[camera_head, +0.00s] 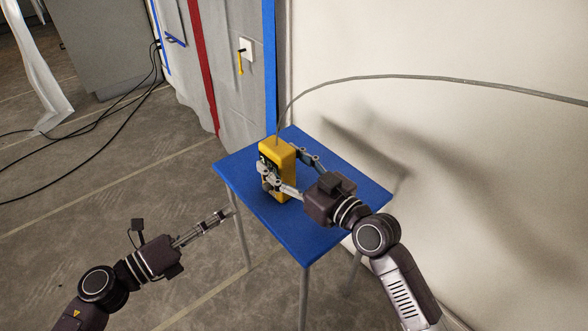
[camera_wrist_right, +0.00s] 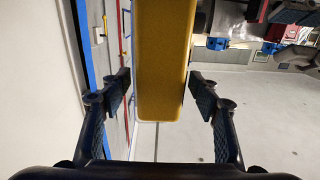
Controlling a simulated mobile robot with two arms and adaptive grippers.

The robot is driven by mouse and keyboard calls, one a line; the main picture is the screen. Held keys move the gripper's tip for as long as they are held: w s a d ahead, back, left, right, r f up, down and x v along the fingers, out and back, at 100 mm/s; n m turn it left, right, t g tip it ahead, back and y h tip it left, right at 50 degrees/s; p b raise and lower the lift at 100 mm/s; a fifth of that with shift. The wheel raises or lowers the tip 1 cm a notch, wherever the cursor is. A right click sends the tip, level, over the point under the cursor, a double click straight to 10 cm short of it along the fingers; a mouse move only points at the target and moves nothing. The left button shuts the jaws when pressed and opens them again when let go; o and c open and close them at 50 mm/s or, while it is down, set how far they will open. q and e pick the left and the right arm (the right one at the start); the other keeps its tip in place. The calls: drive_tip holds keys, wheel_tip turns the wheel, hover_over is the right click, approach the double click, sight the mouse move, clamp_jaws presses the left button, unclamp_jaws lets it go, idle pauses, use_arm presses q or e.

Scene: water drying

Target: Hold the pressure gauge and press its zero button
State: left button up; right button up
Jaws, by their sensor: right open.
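The yellow pressure gauge (camera_head: 283,152) stands upright on the blue table (camera_head: 250,190), with a cable rising from its top. Its dark face looks left in the head view and is partly hidden by a finger. My right gripper (camera_head: 281,166) is open, with one finger on each side of the gauge. In the right wrist view the gauge's yellow body (camera_wrist_right: 160,60) lies between the open fingers, with a gap on both sides. The zero button is too small to make out. My left gripper (camera_head: 228,213) is empty, left of the table, its fingers close together.
A grey cable (camera_head: 400,77) arches from the gauge to the right past the pale wall (camera_head: 450,130). A grey curtain with red and blue strips hangs behind. Black cables (camera_head: 120,120) lie on the floor at left. The table's front part is clear.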

drive_tip(key=shift+x, duration=0.8)
drive_tip(key=shift+c, duration=0.7)
drive_tip(key=c, duration=1.2)
use_arm(q)
clamp_jaws()
use_arm(e)
drive_tip(key=shift+c, duration=0.2)
